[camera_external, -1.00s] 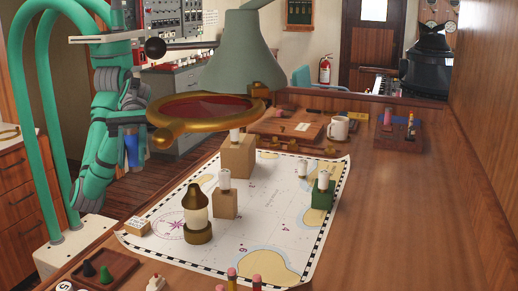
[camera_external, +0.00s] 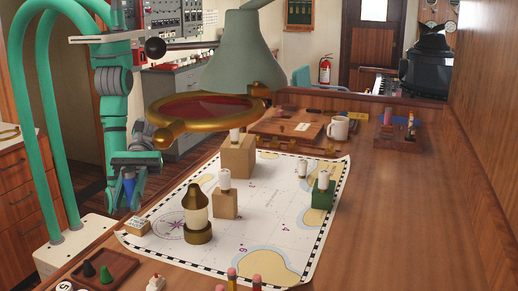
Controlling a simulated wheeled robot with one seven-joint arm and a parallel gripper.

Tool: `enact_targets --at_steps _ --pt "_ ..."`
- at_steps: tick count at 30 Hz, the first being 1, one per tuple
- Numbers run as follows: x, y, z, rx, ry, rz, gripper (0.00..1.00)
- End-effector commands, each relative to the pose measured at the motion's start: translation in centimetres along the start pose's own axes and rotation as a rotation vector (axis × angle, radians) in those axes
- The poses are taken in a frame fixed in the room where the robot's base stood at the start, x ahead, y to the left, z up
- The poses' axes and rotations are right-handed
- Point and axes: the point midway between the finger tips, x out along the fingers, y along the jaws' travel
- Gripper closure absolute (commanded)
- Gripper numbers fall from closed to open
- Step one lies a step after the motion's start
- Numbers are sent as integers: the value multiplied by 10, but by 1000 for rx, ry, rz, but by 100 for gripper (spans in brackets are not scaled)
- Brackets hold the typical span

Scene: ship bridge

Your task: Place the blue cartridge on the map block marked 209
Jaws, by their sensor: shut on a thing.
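My gripper (camera_external: 125,203) hangs at the left, just off the left edge of the chart, with its fingers pointing down. It is shut on the blue cartridge (camera_external: 129,190), which shows as a narrow blue shape between the fingers, partly hidden by them. On the chart (camera_external: 270,225) stand a tall wooden block (camera_external: 237,160), a shorter wooden block (camera_external: 224,205) and a green block (camera_external: 320,199), each topped by a white cylinder. A small low block (camera_external: 137,226) with a pale marked top lies at the chart's left corner, close to my gripper. I cannot read 209 on any block.
A brass lantern (camera_external: 197,214) stands on the chart. A lamp with a magnifier ring (camera_external: 207,112) hangs over its far left part. A tray with game pieces (camera_external: 102,272) lies at the near left. A mug (camera_external: 338,128) stands farther back. The table's right side is clear.

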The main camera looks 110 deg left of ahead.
Motion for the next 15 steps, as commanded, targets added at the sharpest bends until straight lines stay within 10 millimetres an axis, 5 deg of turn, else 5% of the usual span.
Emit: enact_targets --at_steps 15 --pt "13 1 -36 1 -1 1 100"
